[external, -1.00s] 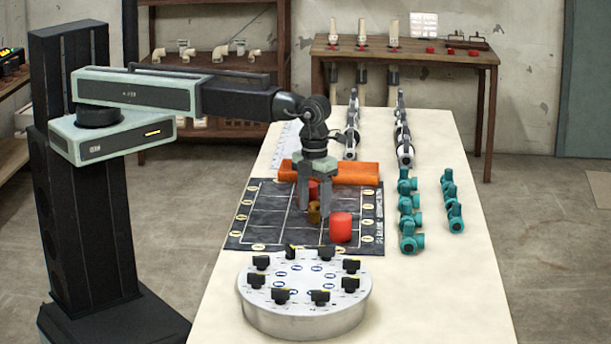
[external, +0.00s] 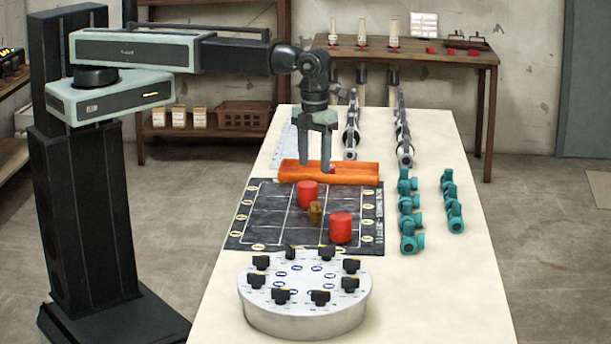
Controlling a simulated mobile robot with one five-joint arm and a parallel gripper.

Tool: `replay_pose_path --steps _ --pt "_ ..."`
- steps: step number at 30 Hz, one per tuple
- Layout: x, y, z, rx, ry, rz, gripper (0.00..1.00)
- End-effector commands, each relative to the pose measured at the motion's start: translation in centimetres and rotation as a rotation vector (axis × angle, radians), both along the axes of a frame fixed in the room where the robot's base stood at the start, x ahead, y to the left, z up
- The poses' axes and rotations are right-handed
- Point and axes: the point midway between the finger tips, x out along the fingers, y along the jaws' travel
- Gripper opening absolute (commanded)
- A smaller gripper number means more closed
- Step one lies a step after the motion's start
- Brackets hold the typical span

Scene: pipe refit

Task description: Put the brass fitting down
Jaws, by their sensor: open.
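The brass fitting (external: 315,213) stands on the dark gridded mat (external: 265,226), between two red cylinders.
One red cylinder (external: 307,194) stands just behind the fitting, and a larger one (external: 341,228) stands in front to its right. An orange block (external: 345,173) lies behind the mat. A round silver knob unit (external: 305,312) is at the front. Teal valves (external: 410,220) stand to the right.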

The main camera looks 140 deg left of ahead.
Motion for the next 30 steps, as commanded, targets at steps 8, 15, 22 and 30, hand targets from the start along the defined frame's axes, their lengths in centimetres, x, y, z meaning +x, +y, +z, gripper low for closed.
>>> replay_pose_path --steps 8,15,22,30 --pt "-2.8 -12.5 0.0 -0.001 0.0 0.474 0.53" --pt "-8.4 -25.5 0.0 -0.002 0.0 1.15 0.53" --pt "-10.6 -29.4 0.0 -0.002 -0.001 1.418 0.53" --pt "-10.5 -29.4 0.0 -0.002 -0.001 1.429 0.53"
